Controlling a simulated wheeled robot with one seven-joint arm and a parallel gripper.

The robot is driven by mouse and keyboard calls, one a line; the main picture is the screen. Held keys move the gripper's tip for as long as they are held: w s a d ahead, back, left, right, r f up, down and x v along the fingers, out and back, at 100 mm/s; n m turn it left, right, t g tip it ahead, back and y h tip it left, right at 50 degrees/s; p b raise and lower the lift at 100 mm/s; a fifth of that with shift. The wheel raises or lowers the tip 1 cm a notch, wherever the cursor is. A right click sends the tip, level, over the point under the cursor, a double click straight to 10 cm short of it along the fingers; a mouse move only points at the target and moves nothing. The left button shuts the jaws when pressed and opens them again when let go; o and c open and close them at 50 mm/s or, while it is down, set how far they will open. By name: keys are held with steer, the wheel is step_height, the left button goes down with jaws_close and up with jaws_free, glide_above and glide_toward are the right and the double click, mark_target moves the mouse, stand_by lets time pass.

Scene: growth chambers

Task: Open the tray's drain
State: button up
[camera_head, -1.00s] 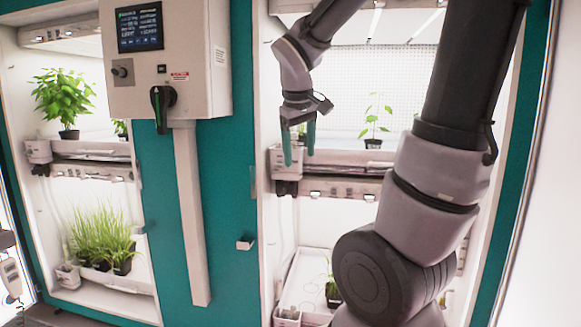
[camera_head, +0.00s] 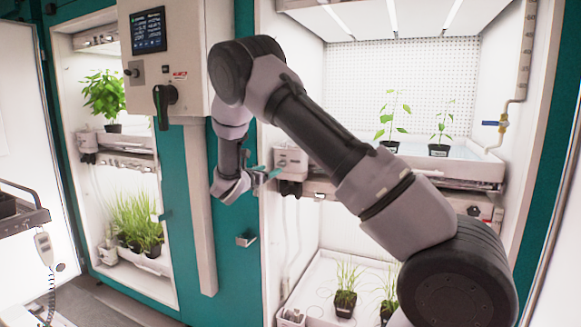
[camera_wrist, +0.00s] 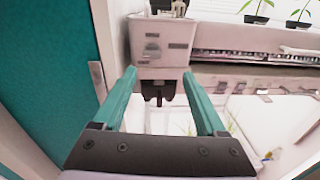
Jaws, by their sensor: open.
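The upper right growth tray (camera_head: 455,170) stands on a shelf with small potted plants in it. A white box (camera_head: 291,160) is at its front left corner, with a black fitting (camera_head: 290,188) beneath that may be the drain valve. In the wrist view the white box (camera_wrist: 162,42) is straight ahead, and the black fitting (camera_wrist: 158,90) shows between my fingers. My gripper (camera_head: 272,173) has green fingers, points right towards the box and is just left of it. In the wrist view my gripper (camera_wrist: 159,74) is open and empty; I cannot tell whether it touches anything.
A lower tray (camera_head: 330,275) holds grassy plants. A left chamber holds more plants (camera_head: 135,222). A pipe with a valve (camera_head: 502,125) runs on the right wall.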

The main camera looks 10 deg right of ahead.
mark_target(280, 165)
steer(key=shift+n+t, duration=0.4)
steer(key=shift+n, duration=0.1)
steer(key=x, duration=0.7)
steer(key=a+x, duration=0.1)
steer(key=x, duration=0.2)
steer(key=shift+w+d+f, duration=0.25)
steer(key=shift+w+f, duration=0.1)
steer(key=shift+w, duration=0.25)
jaws_close()
